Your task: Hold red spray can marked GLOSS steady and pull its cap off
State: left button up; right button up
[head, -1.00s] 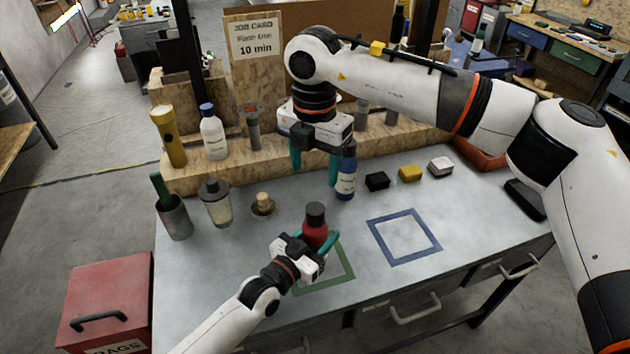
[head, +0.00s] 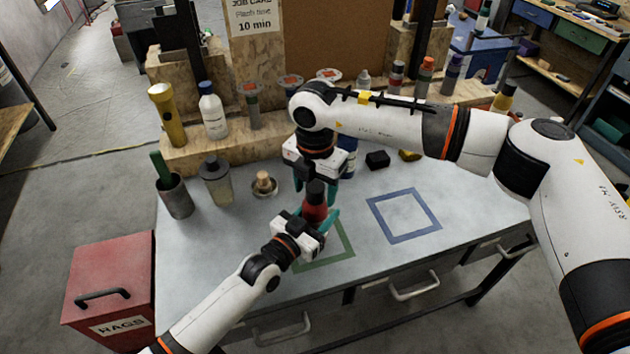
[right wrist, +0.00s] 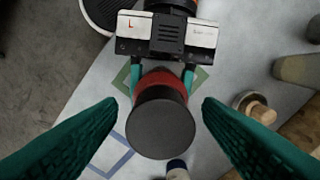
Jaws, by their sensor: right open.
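The red spray can (head: 315,211) with its dark cap (head: 316,189) is upright at the green square outline (head: 345,248). Its GLOSS marking cannot be read. My left gripper (head: 318,217) is shut around the red body from the front. The right wrist view shows its teal fingers on both sides of the red can (right wrist: 160,78). My right gripper (head: 314,186) points down from above, open. In the right wrist view, the cap (right wrist: 160,122) lies between the open fingers of this gripper (right wrist: 160,103), with gaps on both sides. Whether the can touches the bench is hidden.
A blue-topped bottle (head: 348,165) stands close behind the right gripper. A small pot with a cork-coloured knob (head: 264,184), a shaker (head: 216,182) and a grey cup (head: 175,196) stand left. The blue square outline (head: 404,216) on the right is empty.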

aim_at(315, 187)
jog(key=c, duration=1.2)
jog(key=shift+o, duration=0.2)
jog(key=shift+r, duration=0.25)
jog(key=shift+r, duration=0.9)
jog(key=shift+r, duration=0.1)
pick_arm(q)
jog(key=shift+f, duration=0.1)
pick_arm(e)
jog(key=shift+r, duration=1.9)
pick_arm(q)
jog(key=o, duration=1.4)
jog(key=shift+o, duration=0.2)
